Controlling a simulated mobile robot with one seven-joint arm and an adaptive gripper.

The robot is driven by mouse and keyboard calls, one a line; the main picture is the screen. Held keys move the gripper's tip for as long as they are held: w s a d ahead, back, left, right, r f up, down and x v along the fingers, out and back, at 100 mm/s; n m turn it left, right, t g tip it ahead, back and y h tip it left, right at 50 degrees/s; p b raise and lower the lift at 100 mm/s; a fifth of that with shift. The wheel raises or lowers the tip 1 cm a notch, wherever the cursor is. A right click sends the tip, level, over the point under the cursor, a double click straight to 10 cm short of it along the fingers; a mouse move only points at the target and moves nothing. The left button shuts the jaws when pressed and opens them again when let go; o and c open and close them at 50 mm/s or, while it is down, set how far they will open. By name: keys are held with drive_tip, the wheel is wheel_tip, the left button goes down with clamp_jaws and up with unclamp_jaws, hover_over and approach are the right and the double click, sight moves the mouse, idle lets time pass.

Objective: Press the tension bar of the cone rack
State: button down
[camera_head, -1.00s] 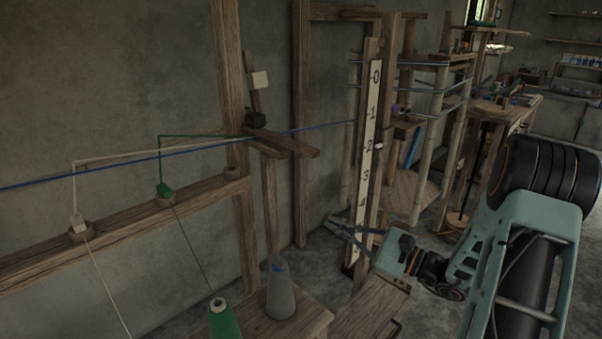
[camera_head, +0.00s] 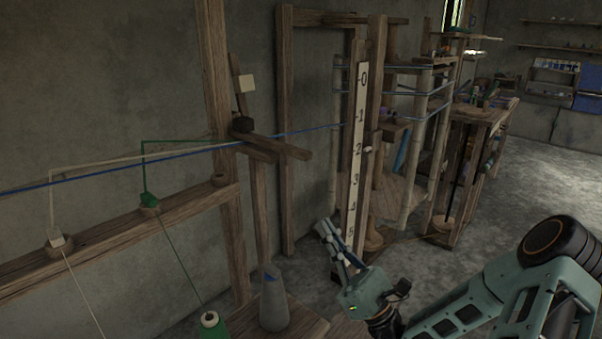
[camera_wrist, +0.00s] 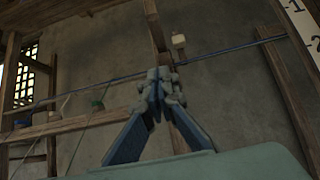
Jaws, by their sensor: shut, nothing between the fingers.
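The cone rack has a wooden rail (camera_head: 110,232) with thread guides and an upright post (camera_head: 216,90) at the left. Short wooden bars (camera_head: 272,146) jut out from the post where the blue thread passes; I cannot tell for sure which piece is the tension bar. A slanted stick with a pale block (camera_head: 246,84) stands just above them. My gripper (camera_head: 327,232) is shut and empty, below and right of these bars, pointing up. In the wrist view my gripper's closed fingertips (camera_wrist: 158,82) overlap the post area, below the pale block (camera_wrist: 178,41).
A grey cone (camera_head: 273,300) and a green cone (camera_head: 213,325) stand low in front. A numbered scale board (camera_head: 356,160) stands upright close behind my gripper. A bamboo frame (camera_head: 430,140) and a workbench (camera_head: 487,115) are further back. Open floor (camera_head: 540,170) lies at right.

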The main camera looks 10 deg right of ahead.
sight(291, 155)
drive_tip(key=shift+s+d+r+b+x, duration=0.25)
drive_tip(key=shift+s+r+x, duration=0.1)
drive_tip(key=shift+x, duration=1.8)
drive_tip(key=shift+s+d+r+b+x, duration=0.2)
drive_tip(key=shift+r+x, duration=0.15)
drive_tip(key=shift+x, duration=1.8)
drive_tip(key=shift+s+d+r+b+x, duration=0.15)
drive_tip(key=shift+s+r+b+x, duration=0.15)
drive_tip(key=shift+x, duration=1.8)
drive_tip(key=shift+r, duration=0.15)
